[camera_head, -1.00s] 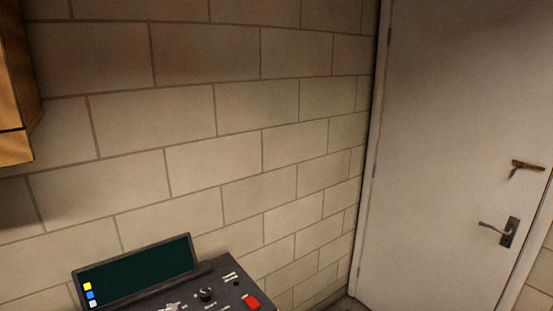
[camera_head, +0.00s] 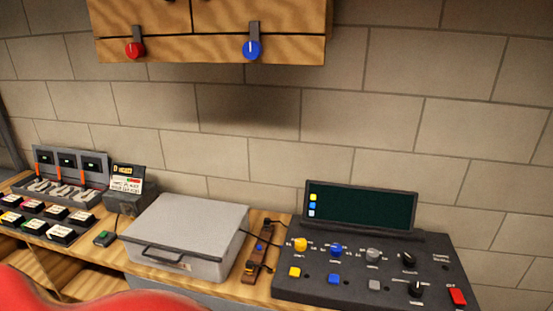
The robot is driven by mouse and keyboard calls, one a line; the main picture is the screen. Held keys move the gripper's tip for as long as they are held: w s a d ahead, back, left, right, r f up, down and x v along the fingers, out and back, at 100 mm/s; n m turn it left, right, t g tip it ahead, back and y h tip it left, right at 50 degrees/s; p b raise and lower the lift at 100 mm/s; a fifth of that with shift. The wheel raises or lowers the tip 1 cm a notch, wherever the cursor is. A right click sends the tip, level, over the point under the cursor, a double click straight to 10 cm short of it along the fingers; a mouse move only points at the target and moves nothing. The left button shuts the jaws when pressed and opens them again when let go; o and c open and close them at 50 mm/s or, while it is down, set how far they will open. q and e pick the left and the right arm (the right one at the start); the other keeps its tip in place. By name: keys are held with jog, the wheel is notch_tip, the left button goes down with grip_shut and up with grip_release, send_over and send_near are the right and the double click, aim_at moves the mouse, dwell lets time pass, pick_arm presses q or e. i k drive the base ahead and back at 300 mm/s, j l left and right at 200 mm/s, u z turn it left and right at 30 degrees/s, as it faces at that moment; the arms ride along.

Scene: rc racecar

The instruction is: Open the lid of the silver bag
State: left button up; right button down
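The silver bag (camera_head: 185,228) is a flat grey box-like case on the wooden workbench, left of the middle of the head view. Its lid is closed, and a dark handle (camera_head: 168,257) is on its front edge. Neither of my grippers is in view.
A dark control console (camera_head: 350,272) with a screen stands right of the case. A brown strip with switches (camera_head: 260,250) lies between them. Chargers and batteries (camera_head: 60,215) are at the left. A wooden cabinet (camera_head: 215,30) hangs above. A red curved surface (camera_head: 80,293) covers the lower left.

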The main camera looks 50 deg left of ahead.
aim_at(205, 229)
jog(key=u, duration=2.4)
jog(key=i+u, duration=0.15)
jog(key=u, duration=0.4)
